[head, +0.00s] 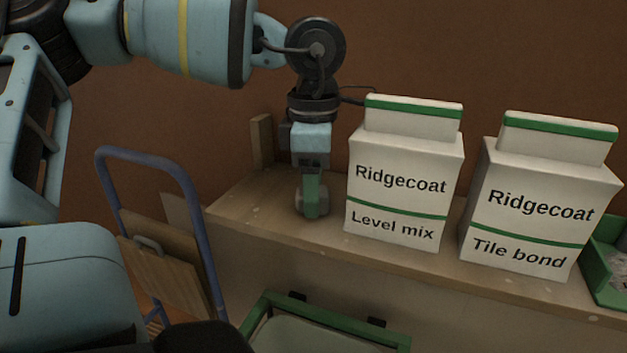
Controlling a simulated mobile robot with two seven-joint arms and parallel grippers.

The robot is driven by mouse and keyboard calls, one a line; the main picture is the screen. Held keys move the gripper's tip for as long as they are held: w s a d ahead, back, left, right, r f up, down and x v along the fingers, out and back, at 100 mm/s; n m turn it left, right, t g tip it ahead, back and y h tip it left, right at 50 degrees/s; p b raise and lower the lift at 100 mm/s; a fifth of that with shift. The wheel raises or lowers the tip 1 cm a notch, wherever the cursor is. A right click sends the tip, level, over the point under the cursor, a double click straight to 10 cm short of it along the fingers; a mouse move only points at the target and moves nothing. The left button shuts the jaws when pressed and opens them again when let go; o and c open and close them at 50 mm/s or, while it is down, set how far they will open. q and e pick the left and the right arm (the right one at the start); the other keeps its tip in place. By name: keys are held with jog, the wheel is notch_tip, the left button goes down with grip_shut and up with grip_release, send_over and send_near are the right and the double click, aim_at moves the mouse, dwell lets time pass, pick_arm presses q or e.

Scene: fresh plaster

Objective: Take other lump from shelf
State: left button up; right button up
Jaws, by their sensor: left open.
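A small grey lump (325,201) sits on the wooden shelf (245,205), near its left end and left of the Level mix bag. My left gripper (312,203) reaches down over it from above, with its green finger in front of the lump. The finger hides the lump's middle, so grey shows only at either side. The left gripper is open. The view does not show clearly whether the fingers touch the lump. My right gripper is not in view.
A Ridgecoat Level mix bag (400,185) stands close right of the gripper. A Tile bond bag (540,205) stands further right, then a green tray (607,262). A blue-framed trolley (205,255) holding boards is at left. A green-framed item (262,312) is below the shelf.

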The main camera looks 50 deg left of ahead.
pick_arm(q)
jog(key=c, duration=1.1)
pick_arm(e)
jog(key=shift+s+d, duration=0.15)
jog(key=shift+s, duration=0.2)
pick_arm(q)
notch_tip(320, 180, up, 9)
jog(key=shift+r+p, duration=0.15)
jog(key=shift+p, duration=0.25)
jog(key=shift+c, duration=0.2)
jog(key=shift+r, duration=0.4)
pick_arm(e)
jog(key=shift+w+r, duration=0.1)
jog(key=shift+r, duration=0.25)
